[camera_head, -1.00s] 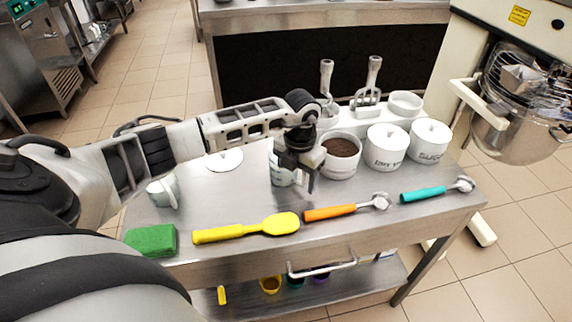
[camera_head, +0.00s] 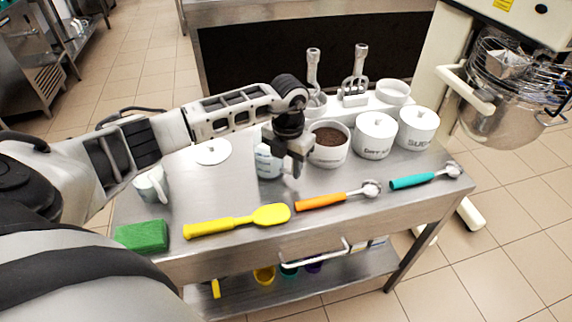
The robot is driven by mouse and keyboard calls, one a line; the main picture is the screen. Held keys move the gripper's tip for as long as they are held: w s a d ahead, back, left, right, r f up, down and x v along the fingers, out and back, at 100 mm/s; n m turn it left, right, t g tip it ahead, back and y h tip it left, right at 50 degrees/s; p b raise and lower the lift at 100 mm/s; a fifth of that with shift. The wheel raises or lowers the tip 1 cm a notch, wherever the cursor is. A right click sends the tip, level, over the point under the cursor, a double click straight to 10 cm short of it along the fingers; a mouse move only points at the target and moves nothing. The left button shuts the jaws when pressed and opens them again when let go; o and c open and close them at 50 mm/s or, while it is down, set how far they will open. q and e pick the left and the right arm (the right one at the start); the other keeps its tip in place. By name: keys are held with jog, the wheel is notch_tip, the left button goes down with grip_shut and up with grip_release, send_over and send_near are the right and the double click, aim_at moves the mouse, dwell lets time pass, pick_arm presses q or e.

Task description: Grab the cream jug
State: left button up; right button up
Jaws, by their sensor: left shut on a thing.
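A whitish jug-like container with a bluish label (camera_head: 267,163), which I take to be the cream jug, is at the middle of the steel table. My left gripper (camera_head: 292,168) points down and is shut on it, covering its right side and top. Its lettering is too small to read, and I cannot tell whether its base touches the table. My right gripper is not in view.
A canister of brown powder (camera_head: 330,140) stands close right of the gripper, with lidded white canisters (camera_head: 375,138) beyond. A yellow spatula (camera_head: 238,221), an orange-handled scoop (camera_head: 335,197) and a green sponge (camera_head: 142,237) lie in front. A white handled vessel (camera_head: 152,187) stands left.

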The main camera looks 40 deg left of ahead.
pick_arm(q)
jog(key=shift+r, duration=0.65)
jog(key=s+d+r+b, duration=0.2)
jog(key=d+r+b, duration=0.1)
jog(key=d+r, duration=0.8)
jog(key=d, duration=0.2)
jog(key=shift+d, duration=0.35)
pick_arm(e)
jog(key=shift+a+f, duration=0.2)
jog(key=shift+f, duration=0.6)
pick_arm(q)
jog(key=shift+d, duration=0.1)
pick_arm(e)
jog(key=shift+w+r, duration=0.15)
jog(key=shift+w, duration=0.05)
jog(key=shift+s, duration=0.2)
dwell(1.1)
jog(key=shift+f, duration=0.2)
